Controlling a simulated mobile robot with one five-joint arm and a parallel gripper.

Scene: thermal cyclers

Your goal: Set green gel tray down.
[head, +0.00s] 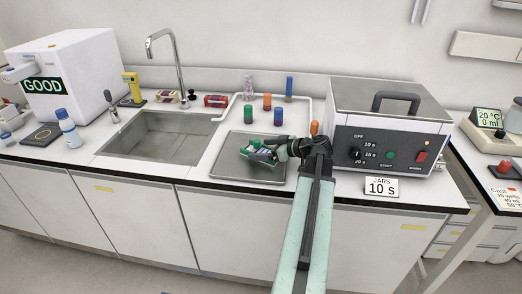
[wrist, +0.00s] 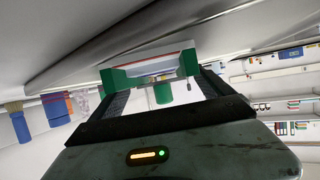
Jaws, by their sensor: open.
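The green gel tray (wrist: 118,78) has green end walls and a pale middle with a red line. In the wrist view it lies between the two dark fingers of my gripper (wrist: 162,84), which is open around it. In the head view my gripper (head: 262,153) is low over the metal drain tray (head: 225,170), right of the sink. The gel tray (head: 268,158) is partly hidden there by the fingers. It appears to rest on the metal surface, but its underside contact is hard to see.
Green, orange and blue capped bottles stand behind the drain tray, including a blue one (head: 278,117). The sink (head: 160,135) with its tap lies left. A boxy jar bath (head: 385,130) with a "JARS 10 s" sign stands close on the right. The drain tray's front is clear.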

